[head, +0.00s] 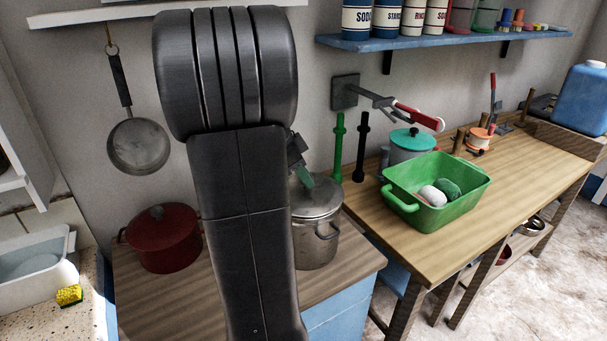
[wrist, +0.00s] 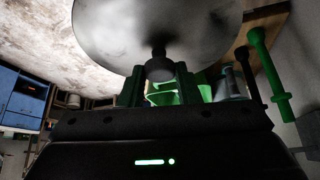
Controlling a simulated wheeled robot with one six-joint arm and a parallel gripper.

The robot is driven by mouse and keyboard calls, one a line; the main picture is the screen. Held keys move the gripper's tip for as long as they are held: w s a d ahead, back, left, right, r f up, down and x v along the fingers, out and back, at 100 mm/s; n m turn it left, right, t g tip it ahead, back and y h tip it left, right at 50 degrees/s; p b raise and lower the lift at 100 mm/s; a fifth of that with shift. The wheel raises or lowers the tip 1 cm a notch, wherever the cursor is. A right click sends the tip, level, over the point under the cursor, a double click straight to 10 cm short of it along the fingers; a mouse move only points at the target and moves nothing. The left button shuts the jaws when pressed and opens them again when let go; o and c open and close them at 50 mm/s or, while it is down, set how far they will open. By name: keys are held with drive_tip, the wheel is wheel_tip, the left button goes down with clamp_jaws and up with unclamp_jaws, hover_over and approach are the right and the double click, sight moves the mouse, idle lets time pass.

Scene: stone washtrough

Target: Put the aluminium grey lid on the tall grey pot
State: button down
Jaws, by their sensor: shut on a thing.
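The aluminium grey lid (head: 322,203) is at the mouth of the tall grey pot (head: 316,246), on the wooden counter right of my arm. It lies about level there; I cannot tell whether it rests on the rim or is just above it. My gripper (head: 304,180) is above the lid, partly hidden behind my arm. In the wrist view the lid (wrist: 155,25) fills the top, and my gripper (wrist: 160,82) is shut on its dark knob (wrist: 159,66). The pot's left side is hidden by my arm in the head view.
A dark red lidded pot (head: 163,238) stands left on the same counter. On the bench to the right are a green tub (head: 437,208), a grey pot with a teal lid (head: 412,140) and upright green and black posts. A pan (head: 138,146) hangs on the wall.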

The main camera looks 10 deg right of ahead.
drive_tip(key=shift+f+b, duration=0.2)
drive_tip(key=shift+b, duration=0.1)
idle(0.4)
drive_tip(key=c, duration=0.5)
unclamp_jaws()
drive_tip(key=shift+r, duration=0.1)
drive_tip(key=shift+r+p, duration=2.15)
drive_tip(key=shift+r, duration=1.35)
drive_tip(key=shift+f, duration=0.15)
drive_tip(key=shift+f+b, duration=2.15)
drive_tip(key=shift+f, duration=1.3)
